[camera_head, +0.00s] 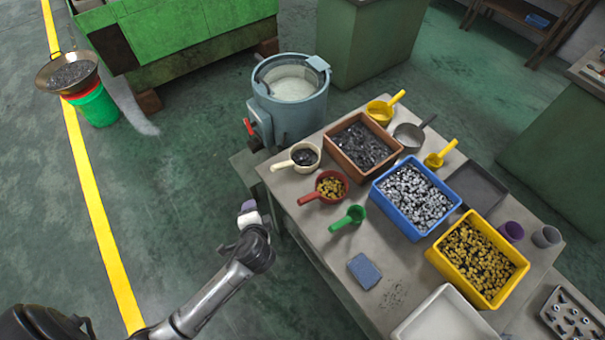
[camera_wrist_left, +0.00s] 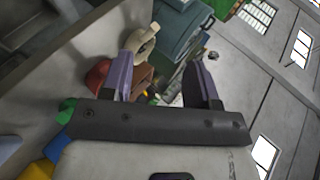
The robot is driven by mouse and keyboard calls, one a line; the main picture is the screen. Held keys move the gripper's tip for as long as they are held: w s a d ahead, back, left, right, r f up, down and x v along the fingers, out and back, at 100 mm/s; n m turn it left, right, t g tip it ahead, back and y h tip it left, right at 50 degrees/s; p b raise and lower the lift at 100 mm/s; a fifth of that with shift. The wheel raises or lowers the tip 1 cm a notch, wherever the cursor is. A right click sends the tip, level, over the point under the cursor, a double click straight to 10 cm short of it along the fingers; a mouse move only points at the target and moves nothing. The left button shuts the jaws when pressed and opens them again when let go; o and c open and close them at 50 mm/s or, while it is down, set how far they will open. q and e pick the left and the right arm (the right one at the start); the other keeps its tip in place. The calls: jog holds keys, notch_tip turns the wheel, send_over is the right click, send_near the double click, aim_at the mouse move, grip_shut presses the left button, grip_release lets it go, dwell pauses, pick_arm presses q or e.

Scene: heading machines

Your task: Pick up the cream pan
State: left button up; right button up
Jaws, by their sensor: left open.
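The cream pan (camera_head: 311,168) holds dark small parts and stands at the near left corner of the grey table, its handle (camera_head: 283,165) pointing left over the edge. In the left wrist view the cream pan (camera_wrist_left: 147,40) shows just beyond the tip of the left-hand finger, partly hidden by it. My left gripper (camera_head: 248,208) is off the table's left side, below and left of the pan in the head view. In the wrist view its two purple fingers (camera_wrist_left: 160,65) are apart with nothing gripped between them. My right gripper is not in view.
The red pan (camera_head: 328,194) and green scoop (camera_head: 350,217) stand close to the cream pan. A brown bin (camera_head: 335,137) is to its right and a blue-grey round machine (camera_head: 292,120) behind it. Open green floor (camera_head: 180,210) lies left of the table.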

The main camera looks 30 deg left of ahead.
pick_arm(q)
jog(key=w+a+f+m+t+y+b, duration=0.1)
jog(key=w+f+m+t+y+b, duration=0.45)
jog(key=w+f+b, duration=0.85)
jog(key=w+a, duration=0.1)
jog(key=w, duration=0.1)
jog(key=w+a+r+m+h+b, duration=0.1)
jog(key=a, duration=0.1)
jog(key=w+a+m+h+b, duration=0.1)
jog(key=w+a, duration=0.1)
jog(key=shift+w+a+r+m, duration=0.2)
jog(key=shift+w+r+m, duration=0.05)
jog(key=shift+w, duration=0.05)
jog(key=shift+b+x, duration=0.7)
jog(key=shift+x, duration=1.95)
grip_shut()
